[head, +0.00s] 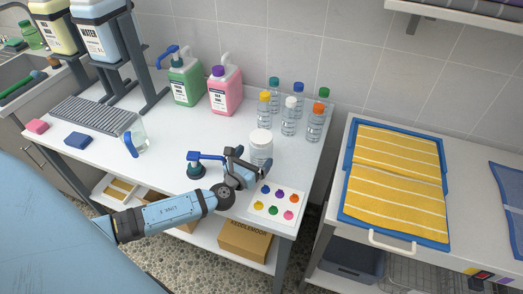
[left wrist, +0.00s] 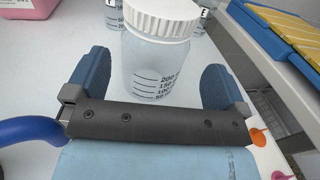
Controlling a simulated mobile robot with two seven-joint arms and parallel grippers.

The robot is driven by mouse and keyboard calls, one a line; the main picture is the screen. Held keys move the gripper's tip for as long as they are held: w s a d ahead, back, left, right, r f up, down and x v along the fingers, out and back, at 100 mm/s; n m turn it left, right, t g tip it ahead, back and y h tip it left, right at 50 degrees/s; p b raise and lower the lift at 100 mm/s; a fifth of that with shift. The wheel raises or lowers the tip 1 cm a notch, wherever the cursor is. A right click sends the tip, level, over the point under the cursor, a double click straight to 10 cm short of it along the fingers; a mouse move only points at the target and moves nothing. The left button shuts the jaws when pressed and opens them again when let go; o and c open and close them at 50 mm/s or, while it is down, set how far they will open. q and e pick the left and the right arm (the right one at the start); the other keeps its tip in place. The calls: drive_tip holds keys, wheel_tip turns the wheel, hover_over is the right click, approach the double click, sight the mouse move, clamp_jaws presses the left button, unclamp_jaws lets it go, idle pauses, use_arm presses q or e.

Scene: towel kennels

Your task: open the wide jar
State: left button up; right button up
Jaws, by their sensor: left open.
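The wide jar (head: 261,148) is clear with a white ribbed lid and stands upright on the white table. In the left wrist view the jar (left wrist: 160,62) shows volume marks, and its white lid (left wrist: 165,15) is on it. My left gripper (head: 243,165) is open just in front of the jar. In the left wrist view its two blue fingers (left wrist: 155,80) are on either side of the jar's lower body, with gaps visible. My right gripper is in neither view.
A card with coloured caps (head: 277,204) lies at the front right. Several clear bottles (head: 289,120) stand behind the jar. Green (head: 186,83) and pink (head: 225,92) jugs stand further left.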

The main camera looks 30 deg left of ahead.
use_arm(q)
drive_tip(key=w, duration=0.3)
drive_tip(key=w+f, duration=0.1)
drive_tip(key=w, duration=0.1)
drive_tip(key=shift+w+a, duration=0.3)
drive_tip(key=shift+a, duration=0.1)
drive_tip(key=c, duration=0.8)
drive_tip(key=shift+c, duration=0.2)
drive_tip(key=shift+r, duration=0.6)
wheel_tip(320, 180, up, 19)
drive_tip(key=p, duration=0.5)
drive_tip(key=shift+p, duration=0.4)
